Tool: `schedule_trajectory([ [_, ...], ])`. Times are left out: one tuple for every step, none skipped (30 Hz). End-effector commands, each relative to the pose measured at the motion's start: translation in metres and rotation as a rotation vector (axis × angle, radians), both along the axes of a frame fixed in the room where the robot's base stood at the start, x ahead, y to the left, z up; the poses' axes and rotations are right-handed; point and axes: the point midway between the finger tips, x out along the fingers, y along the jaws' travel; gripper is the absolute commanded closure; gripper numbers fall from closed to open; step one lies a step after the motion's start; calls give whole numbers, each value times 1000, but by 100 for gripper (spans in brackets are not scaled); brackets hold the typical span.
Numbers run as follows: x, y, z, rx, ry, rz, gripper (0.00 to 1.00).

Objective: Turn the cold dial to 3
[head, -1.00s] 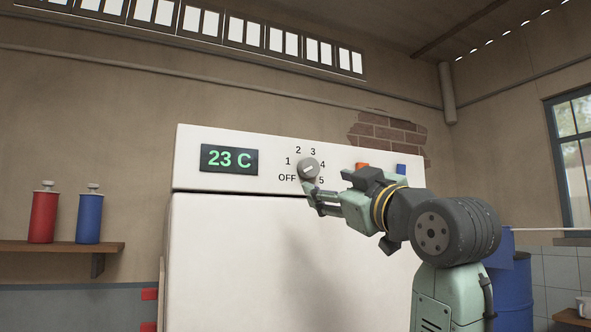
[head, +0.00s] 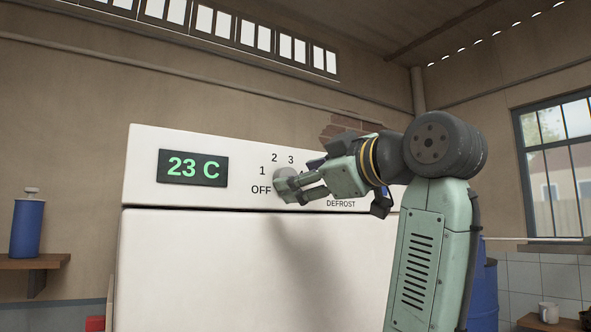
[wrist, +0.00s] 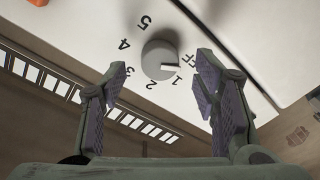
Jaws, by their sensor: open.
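The cold dial (head: 286,172) is a grey round knob on the fridge's white top panel, partly hidden by my gripper (head: 292,188) in the head view. In the wrist view the dial (wrist: 159,54) shows whole, ringed by OFF and the numbers 1 to 5. Whether a finger touches the dial is unclear. The 3 (head: 291,160) shows above the dial.
The white fridge (head: 230,265) has a display (head: 193,168) reading 23 C, left of the dial. A DEFROST label (head: 341,203) sits right of the dial, partly behind my arm. A blue bottle (head: 27,227) stands on a wall shelf at far left.

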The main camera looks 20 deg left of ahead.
Motion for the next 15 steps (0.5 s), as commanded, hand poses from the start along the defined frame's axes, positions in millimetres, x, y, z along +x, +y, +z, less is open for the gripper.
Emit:
schedule_trajectory([
  [5,7,2,0,2,2,45],
  [6,10,2,0,3,2,45],
  [9,13,1,1,2,2,45],
  [10,15,1,0,1,2,45],
  [11,17,1,0,1,1,45],
  [13,19,1,1,1,0,45],
  [13,20,0,0,1,-1,45],
  [14,21,0,0,1,-1,45],
  [14,21,0,-1,0,-1,45],
  [15,22,0,-1,0,-1,45],
  [15,22,-1,-1,0,-1,45],
  [15,22,-1,-1,0,-1,45],
  [15,22,-1,-1,0,-1,45],
  [15,22,-1,-1,0,-1,45],
  [15,22,-1,-1,0,-1,45],
])
